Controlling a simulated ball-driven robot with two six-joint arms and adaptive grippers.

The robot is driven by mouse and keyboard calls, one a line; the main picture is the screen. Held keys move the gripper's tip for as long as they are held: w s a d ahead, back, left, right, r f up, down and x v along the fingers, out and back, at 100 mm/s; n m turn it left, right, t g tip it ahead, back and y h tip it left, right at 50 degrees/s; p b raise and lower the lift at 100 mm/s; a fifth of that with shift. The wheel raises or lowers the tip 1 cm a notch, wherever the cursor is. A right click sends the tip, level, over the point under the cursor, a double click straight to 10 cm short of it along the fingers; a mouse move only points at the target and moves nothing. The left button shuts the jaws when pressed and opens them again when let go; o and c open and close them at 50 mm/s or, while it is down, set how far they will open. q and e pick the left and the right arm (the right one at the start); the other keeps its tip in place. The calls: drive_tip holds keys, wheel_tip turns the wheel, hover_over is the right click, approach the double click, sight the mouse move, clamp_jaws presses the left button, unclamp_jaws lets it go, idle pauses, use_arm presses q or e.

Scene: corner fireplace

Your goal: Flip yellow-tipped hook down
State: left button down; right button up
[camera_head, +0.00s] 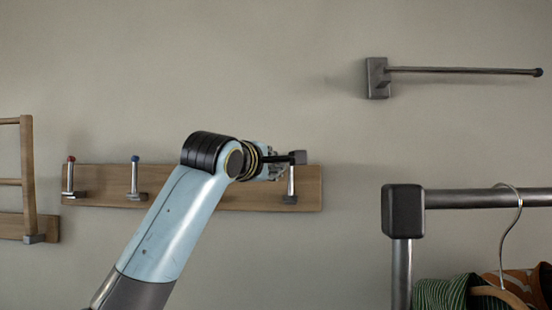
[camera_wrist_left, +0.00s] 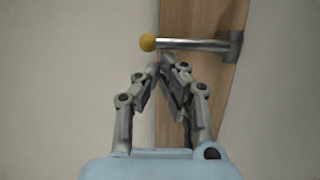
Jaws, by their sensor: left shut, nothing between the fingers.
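The yellow-tipped hook (camera_head: 291,181) is at the right end of the wooden rack (camera_head: 311,190) on the wall. Its metal rod stands upright above its dark base, and its tip is hidden behind my gripper in the head view. In the left wrist view the yellow tip (camera_wrist_left: 148,42) and the metal rod (camera_wrist_left: 190,45) show clearly, with the rod running across to its base. My left gripper (camera_head: 277,165) is at the upper part of the hook. In the left wrist view its fingertips (camera_wrist_left: 164,62) are together and empty, close to the rod near the yellow tip; contact cannot be told.
A red-tipped hook (camera_head: 70,178) and a blue-tipped hook (camera_head: 134,178) stand upright on the rack's left part. A wooden frame (camera_head: 28,170) is at far left. A metal wall bar (camera_head: 460,70) is upper right; a clothes rail (camera_head: 455,199) with garments is lower right.

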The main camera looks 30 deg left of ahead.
use_arm(q)
drive_tip(key=shift+w+a, duration=0.15)
drive_tip(key=shift+w, duration=0.65)
use_arm(e)
drive_tip(key=shift+s+a+r, duration=0.15)
drive_tip(key=shift+s+r, duration=0.1)
drive_tip(key=shift+s, duration=0.35)
